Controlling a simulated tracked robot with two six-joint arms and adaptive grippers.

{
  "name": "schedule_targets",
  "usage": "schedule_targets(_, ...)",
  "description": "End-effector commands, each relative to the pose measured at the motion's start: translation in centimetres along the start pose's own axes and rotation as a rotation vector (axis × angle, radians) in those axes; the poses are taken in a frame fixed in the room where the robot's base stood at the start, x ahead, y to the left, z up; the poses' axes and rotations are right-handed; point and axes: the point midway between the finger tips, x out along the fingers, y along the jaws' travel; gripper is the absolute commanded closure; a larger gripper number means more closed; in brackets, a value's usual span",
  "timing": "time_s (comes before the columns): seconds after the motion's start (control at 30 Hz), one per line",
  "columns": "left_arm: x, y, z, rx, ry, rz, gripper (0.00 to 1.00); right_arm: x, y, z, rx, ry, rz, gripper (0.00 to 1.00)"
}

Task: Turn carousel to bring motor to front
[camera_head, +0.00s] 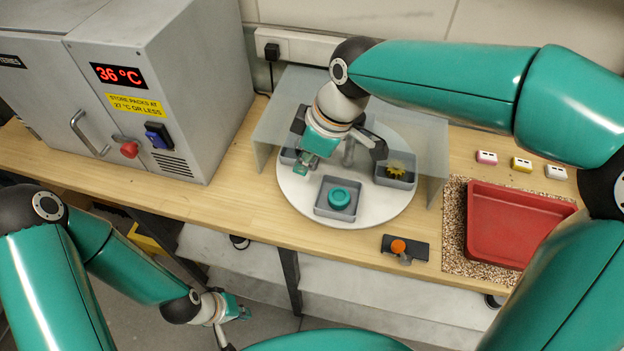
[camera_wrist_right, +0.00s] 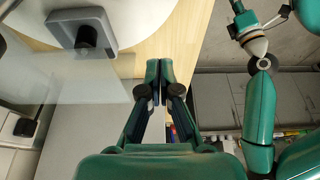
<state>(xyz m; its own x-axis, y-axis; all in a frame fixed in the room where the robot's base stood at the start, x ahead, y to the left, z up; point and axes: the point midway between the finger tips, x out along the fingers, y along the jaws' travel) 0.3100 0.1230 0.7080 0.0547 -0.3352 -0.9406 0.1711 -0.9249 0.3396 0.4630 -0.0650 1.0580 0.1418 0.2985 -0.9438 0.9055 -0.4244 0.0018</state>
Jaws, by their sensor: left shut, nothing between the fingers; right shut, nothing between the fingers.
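The carousel is a round white turntable (camera_head: 378,212) on the bench, with grey trays on it. The front tray (camera_head: 322,208) holds a teal ring-shaped part (camera_head: 339,198). The right tray holds a yellow toothed part (camera_head: 396,169). A left tray (camera_head: 288,156) is mostly hidden behind my right gripper (camera_head: 303,167). In the right wrist view a grey tray (camera_wrist_right: 62,27) holds a dark cylinder (camera_wrist_right: 86,37); I cannot tell if it is the motor. My right gripper is shut and empty over the carousel's left side, and its fingers show together (camera_wrist_right: 159,66). My left gripper (camera_head: 246,313) is shut, low before the bench.
A translucent screen (camera_head: 432,150) stands around the carousel's back and sides. A grey cabinet (camera_head: 205,90) stands at left. A dark block with an orange knob (camera_head: 398,246) lies at front right, near a red tray (camera_head: 510,225). Small coloured blocks (camera_head: 521,164) lie behind it.

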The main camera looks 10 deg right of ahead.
Motion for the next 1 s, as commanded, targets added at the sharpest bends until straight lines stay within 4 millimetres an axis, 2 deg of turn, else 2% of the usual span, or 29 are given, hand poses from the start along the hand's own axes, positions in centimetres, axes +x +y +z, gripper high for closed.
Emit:
schedule_targets(0.47, -1.3, 0.5, 0.0, 0.0, 0.001, 0.0, 1.0, 8.8, 0.2, 0.6, 0.017, -0.005, -0.001, 1.0)
schedule_targets(0.7, -2.4, 0.9, 0.0, 0.0, 0.001, 0.0, 1.0, 7.6, 0.3, 3.6, 0.02, 0.0, 0.004, 1.0)
schedule_targets(1.0, -2.5, 0.9, 0.0, 0.0, 0.001, 0.0, 1.0, 7.5, 0.2, 4.4, 0.018, 0.0, 0.004, 1.0)
